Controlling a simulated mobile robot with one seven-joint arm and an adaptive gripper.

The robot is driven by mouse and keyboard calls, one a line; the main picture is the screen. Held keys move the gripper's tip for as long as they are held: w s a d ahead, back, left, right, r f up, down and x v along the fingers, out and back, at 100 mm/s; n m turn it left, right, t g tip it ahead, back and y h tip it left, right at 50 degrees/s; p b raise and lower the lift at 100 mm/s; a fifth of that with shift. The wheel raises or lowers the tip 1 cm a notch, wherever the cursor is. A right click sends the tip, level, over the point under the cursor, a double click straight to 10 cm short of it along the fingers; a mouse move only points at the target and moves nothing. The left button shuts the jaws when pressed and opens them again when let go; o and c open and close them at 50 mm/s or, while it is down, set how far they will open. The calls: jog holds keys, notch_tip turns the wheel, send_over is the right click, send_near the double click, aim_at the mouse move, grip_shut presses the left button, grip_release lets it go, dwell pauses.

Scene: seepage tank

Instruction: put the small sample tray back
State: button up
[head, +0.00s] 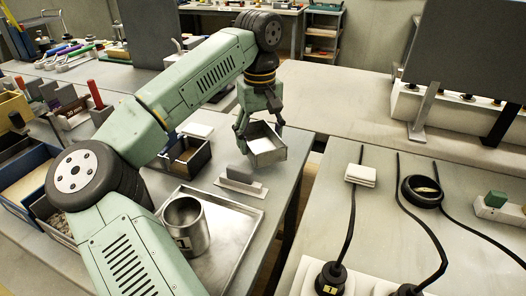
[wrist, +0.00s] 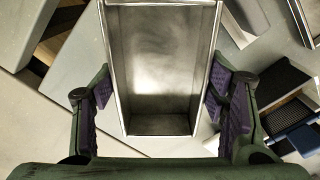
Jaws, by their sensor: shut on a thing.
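The small sample tray (head: 270,157) is a shallow, open metal box with a pale inside. My gripper (head: 261,124) is shut on it by its sides and holds it in the air above the right edge of the left bench. It hangs tilted in the head view. In the wrist view, the tray (wrist: 158,60) fills the middle, with purple finger pads of my gripper (wrist: 160,88) on both sides. It looks empty there, and its far end is cut off by the picture's top.
Below stand a dark open box (head: 190,158), a grey block on a pale base (head: 240,181), and a large metal tray (head: 238,232) holding a steel cup (head: 186,226). A gap separates the right bench (head: 400,235), which carries black cables and white pads (head: 360,175).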

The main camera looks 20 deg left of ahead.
aim_at(261, 147)
jog(key=shift+f+p, duration=0.3)
jog(key=shift+f, duration=1.75)
jog(key=shift+f, duration=0.1)
jog(key=o, duration=1.5)
notch_tip(261, 147, up, 12)
jog(key=b, duration=0.1)
jog(key=shift+s, duration=0.1)
